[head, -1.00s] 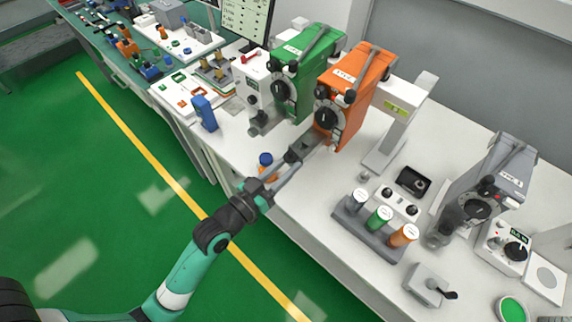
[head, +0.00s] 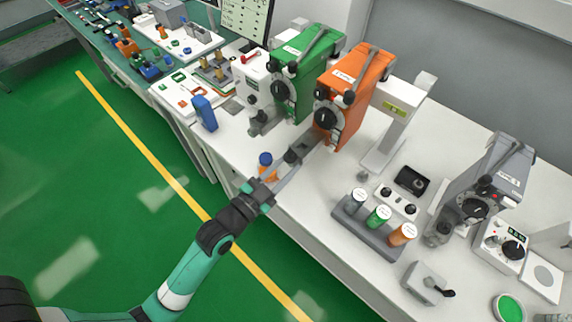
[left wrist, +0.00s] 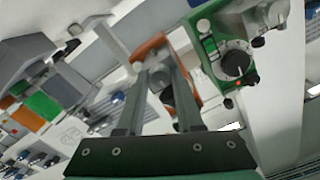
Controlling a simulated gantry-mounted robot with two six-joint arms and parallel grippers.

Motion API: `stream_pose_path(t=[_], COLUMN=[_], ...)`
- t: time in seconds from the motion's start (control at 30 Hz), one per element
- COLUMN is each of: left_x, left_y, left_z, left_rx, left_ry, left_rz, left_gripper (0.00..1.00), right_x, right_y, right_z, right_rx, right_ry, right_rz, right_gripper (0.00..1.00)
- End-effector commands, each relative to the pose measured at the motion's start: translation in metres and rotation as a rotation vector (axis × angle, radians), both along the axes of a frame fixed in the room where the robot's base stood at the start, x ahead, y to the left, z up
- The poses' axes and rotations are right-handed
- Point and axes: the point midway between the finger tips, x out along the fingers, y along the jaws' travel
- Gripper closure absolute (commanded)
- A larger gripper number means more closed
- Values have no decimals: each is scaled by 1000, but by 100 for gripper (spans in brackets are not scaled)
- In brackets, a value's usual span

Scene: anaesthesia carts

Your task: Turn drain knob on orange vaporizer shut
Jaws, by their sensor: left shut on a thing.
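The orange vaporizer (head: 350,82) stands on the white bench, with a black dial (head: 325,118) on its front. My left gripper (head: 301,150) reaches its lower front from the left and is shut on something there. In the left wrist view the two grey fingers (left wrist: 160,75) point at the orange body (left wrist: 150,46), with a small grey part between them. The jaws largely hide the drain knob, so I cannot tell how far it is turned. My right gripper is not in view.
The green vaporizer (head: 306,68) stands close on the left; it also shows in the left wrist view (left wrist: 222,50). A rack of capped bottles (head: 372,235) and a grey vaporizer (head: 490,180) stand to the right. A small orange bottle with a blue cap (head: 265,160) is beside my gripper.

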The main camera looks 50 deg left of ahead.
Motion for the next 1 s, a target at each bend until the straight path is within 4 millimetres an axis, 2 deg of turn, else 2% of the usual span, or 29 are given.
stream_pose_path(t=[0.43,0.47,0.6,0.9,1.0], left_x=[0,0,0,-1,-7], left_y=[0,0,0,0,-1], left_z=[0,0,0,0,-1], left_rx=[13,13,12,11,11], left_ry=[0,0,0,1,3], left_rz=[0,0,0,1,1], left_gripper=[100,61,36,34,34], right_x=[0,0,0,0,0], right_y=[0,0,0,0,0], right_z=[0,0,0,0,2], right_rx=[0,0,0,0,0], right_ry=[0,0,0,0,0], right_rz=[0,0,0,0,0], right_gripper=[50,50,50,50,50])
